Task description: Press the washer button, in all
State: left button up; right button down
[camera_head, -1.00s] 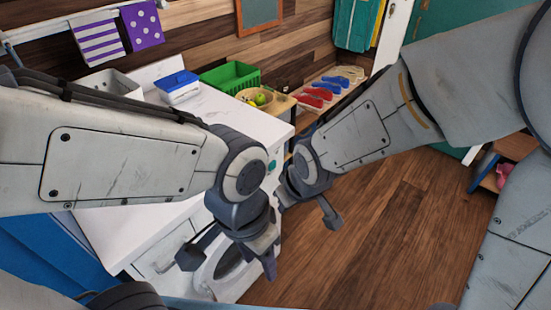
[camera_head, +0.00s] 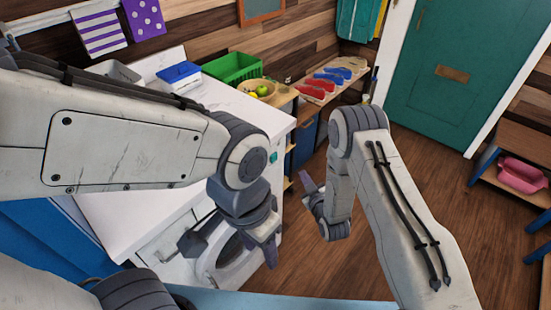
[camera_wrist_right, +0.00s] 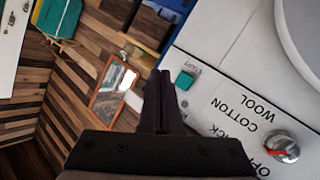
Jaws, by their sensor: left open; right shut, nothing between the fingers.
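The washer (camera_head: 210,268) is white, with a round door below my left gripper in the head view. Its teal button (camera_head: 274,157) shows on the front's upper right. In the right wrist view the button (camera_wrist_right: 184,80) sits just right of my right fingertips, with a small label beside it. I cannot tell the gap between them. My right gripper (camera_head: 307,182) is shut and empty, to the right of the washer front; its fingers also show in the wrist view (camera_wrist_right: 160,78). My left gripper (camera_head: 228,248) is open and empty in front of the washer door.
A dial (camera_wrist_right: 282,147) with printed words is on the washer panel. A shelf of shoes (camera_head: 320,88) is beyond.

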aim_at(277, 157)
jog(key=shift+a, duration=0.1)
jog(key=w+a+b, duration=0.2)
jog(key=w+a, duration=0.3)
jog(key=a, duration=0.2)
dwell(0.4)
jog(key=shift+w, duration=0.1)
dwell(1.9)
jog(key=shift+w+a+b, duration=0.3)
jog(key=shift+a+b, duration=0.05)
jog(key=shift+w+a+b, duration=0.3)
jog(key=shift+a, duration=0.1)
dwell(0.7)
dwell(0.4)
jog(key=shift+s+d, duration=0.55)
jog(key=shift+d, duration=0.2)
